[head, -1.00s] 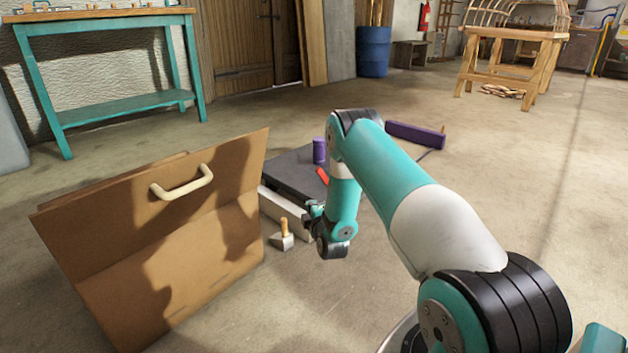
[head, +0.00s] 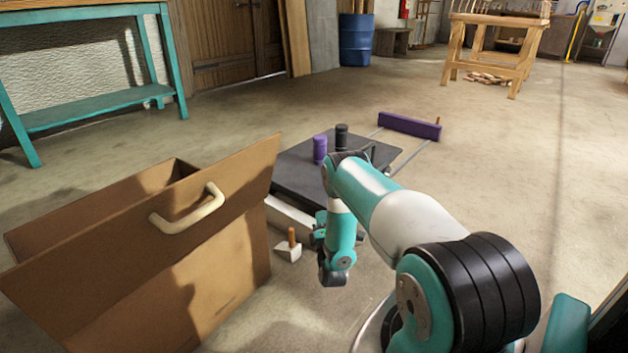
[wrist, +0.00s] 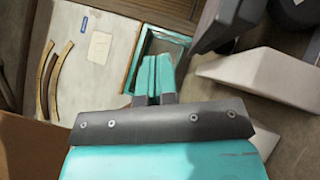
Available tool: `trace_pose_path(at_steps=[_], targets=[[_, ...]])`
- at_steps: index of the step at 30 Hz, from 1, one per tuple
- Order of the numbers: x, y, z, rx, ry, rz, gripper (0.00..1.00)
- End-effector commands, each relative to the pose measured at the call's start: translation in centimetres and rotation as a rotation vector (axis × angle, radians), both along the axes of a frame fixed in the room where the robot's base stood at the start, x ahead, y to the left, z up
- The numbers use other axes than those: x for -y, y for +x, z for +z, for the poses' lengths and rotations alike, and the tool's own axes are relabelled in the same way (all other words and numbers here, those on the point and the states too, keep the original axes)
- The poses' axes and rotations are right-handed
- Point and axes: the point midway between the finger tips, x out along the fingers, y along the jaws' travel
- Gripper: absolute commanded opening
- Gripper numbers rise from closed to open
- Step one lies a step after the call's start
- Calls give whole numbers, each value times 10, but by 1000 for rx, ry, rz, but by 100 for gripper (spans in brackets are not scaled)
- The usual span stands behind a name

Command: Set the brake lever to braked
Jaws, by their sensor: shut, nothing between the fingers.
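I cannot make out the brake lever for certain in any current view. A low dark platform (head: 290,172) stands just beyond my arm, with a purple cylinder (head: 320,149) and a black cylinder (head: 341,137) on it. My arm hides part of its near right side. My gripper (head: 318,238) is low in front of the platform, near the white beam (head: 291,216) along its near side. In the wrist view my gripper's teal fingers (wrist: 153,65) are together, with nothing between them.
A brown box (head: 225,270) with a cream handle (head: 188,212) stands at left. A wedge (head: 289,251) with a wooden handle lies beside my gripper. A purple bar (head: 410,125) joins the platform by rods. Curved laths (wrist: 57,80) show in the wrist view. The right floor is clear.

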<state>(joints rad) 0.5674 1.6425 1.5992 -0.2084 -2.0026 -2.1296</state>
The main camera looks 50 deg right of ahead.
Motion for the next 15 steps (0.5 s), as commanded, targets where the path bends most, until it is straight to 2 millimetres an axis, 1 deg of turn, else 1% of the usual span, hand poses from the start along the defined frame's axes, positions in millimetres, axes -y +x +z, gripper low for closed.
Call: trace_pose_path(at_steps=[9,13,15], targets=[[-7,4,0,1,0,11,0],[-4,9,-1,2,-1,11,0],[1,14,0,4,-2,10,0]])
